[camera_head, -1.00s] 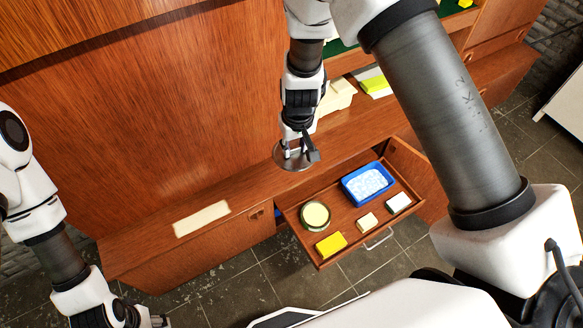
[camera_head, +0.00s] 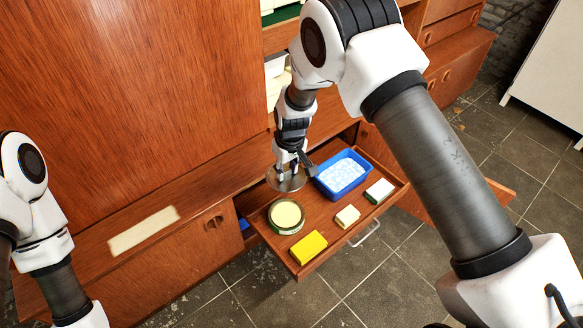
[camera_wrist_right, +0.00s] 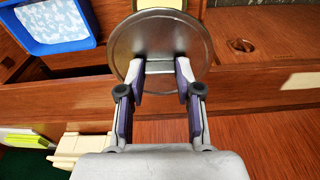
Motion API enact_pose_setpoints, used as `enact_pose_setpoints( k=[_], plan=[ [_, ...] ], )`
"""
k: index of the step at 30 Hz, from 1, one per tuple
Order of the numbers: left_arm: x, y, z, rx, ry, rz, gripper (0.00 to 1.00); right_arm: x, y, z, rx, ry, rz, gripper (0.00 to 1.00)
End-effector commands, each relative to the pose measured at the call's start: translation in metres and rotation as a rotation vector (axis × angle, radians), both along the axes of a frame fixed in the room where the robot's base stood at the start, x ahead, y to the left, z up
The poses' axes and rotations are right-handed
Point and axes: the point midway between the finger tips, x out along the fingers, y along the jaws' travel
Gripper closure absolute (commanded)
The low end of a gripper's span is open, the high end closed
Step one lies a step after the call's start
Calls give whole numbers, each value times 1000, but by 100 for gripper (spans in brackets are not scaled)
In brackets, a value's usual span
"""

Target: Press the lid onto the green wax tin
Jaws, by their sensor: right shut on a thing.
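The green wax tin (camera_head: 286,217) stands open in the pulled-out drawer (camera_head: 272,240), with pale yellow wax showing inside its dark green rim. My right gripper (camera_head: 288,172) is shut on the round, silvery metal lid (camera_head: 277,184). It holds the lid above the back of the drawer, behind the tin in the head view and apart from it. In the right wrist view the fingers (camera_wrist_right: 162,75) pinch a raised bar across the middle of the lid (camera_wrist_right: 150,38). My left arm shows at the left edge of the head view, but its gripper is out of the picture.
The drawer also holds a blue tub (camera_head: 343,174) with white and pale blue contents, a yellow block (camera_head: 308,248), a small cream block (camera_head: 347,216) and a white-topped block (camera_head: 379,191). A pale flat strip (camera_head: 143,230) lies on the ledge at left. Tall cabinet doors stand behind.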

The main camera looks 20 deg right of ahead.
Motion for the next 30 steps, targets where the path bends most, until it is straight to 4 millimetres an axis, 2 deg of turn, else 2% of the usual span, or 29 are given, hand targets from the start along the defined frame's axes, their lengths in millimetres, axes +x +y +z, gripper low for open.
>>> enact_pose_setpoints(
  k=[1, 3, 7, 10, 17, 27, 30],
  plan=[
    [0, 0, -42, 0, 0, 0, 41, 2, 0, -48, 0, 1, 8, 84],
    [0, 0, -65, 0, 0, 0, 41, 4, 0, -80, -2, 1, 21, 84],
    [0, 0, -94, 0, 0, 0, 41, 6, 1, -121, -3, -1, 35, 84],
    [0, 0, -102, 0, 0, 0, 41, 7, 1, -134, -3, -2, 40, 84],
    [0, 0, -109, 0, -1, 0, 41, 6, 1, -144, -3, -2, 42, 84],
    [0, 0, -148, 0, 0, 0, 41, 6, 1, -183, -3, -1, 41, 84],
    [0, 0, -147, 0, 0, 0, 41, 6, 1, -190, -3, -1, 41, 84]
  ],
)
